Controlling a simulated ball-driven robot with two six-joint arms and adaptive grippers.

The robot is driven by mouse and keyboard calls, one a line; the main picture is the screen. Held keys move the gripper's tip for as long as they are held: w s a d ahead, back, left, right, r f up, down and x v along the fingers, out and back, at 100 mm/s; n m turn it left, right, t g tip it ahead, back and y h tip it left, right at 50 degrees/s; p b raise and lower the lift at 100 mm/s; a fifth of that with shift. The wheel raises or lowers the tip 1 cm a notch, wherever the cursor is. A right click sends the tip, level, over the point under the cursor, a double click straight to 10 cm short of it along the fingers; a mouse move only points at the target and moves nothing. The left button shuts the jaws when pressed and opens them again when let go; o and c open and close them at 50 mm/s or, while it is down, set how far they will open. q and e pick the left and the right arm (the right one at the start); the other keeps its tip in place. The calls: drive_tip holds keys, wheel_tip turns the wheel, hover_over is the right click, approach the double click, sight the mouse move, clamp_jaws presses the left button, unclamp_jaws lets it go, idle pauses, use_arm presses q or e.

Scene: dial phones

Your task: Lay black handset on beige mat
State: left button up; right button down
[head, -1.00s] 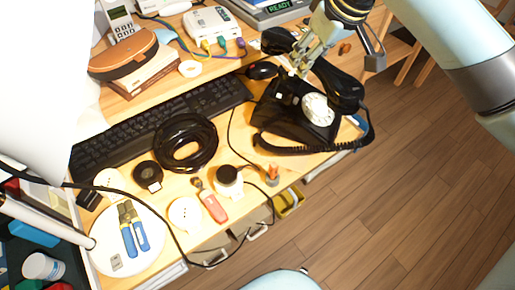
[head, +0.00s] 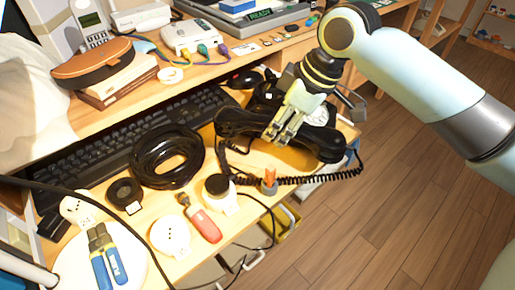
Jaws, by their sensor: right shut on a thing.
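The black handset (head: 324,144) is held crosswise in my right gripper (head: 279,137), whose fingers are shut around its middle. The handset is in front of the black dial phone base (head: 266,94), which is partly hidden behind the handset and gripper; part of its pale dial (head: 318,115) shows. A coiled black cord (head: 325,178) hangs from the handset's right side and loops along the table's front edge. I cannot make out a beige mat for certain; a yellowish-brown patch (head: 292,158) shows just under the handset. My left gripper is not in view.
A black cable coil (head: 167,156), a keyboard (head: 80,150), a red-handled tool (head: 205,222), an orange-topped item (head: 269,181) and a white round device (head: 170,235) crowd the wooden table. A router (head: 195,37) stands behind. Open floor lies at the right.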

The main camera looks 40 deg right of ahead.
drive_tip(key=w+f, duration=0.1)
drive_tip(key=w+a+f, duration=0.1)
drive_tip(key=w+a+b, duration=0.1)
drive_tip(key=shift+w+a+f, duration=0.25)
drive_tip(key=shift+w+f, duration=0.15)
wheel_tip(320, 180, down, 4)
drive_tip(key=shift+b, duration=0.65)
drive_tip(key=shift+r, duration=0.1)
drive_tip(key=c, duration=1)
unclamp_jaws()
drive_tip(key=shift+o, duration=0.2)
drive_tip(key=p+v, duration=0.4)
drive_tip(key=v, duration=0.8)
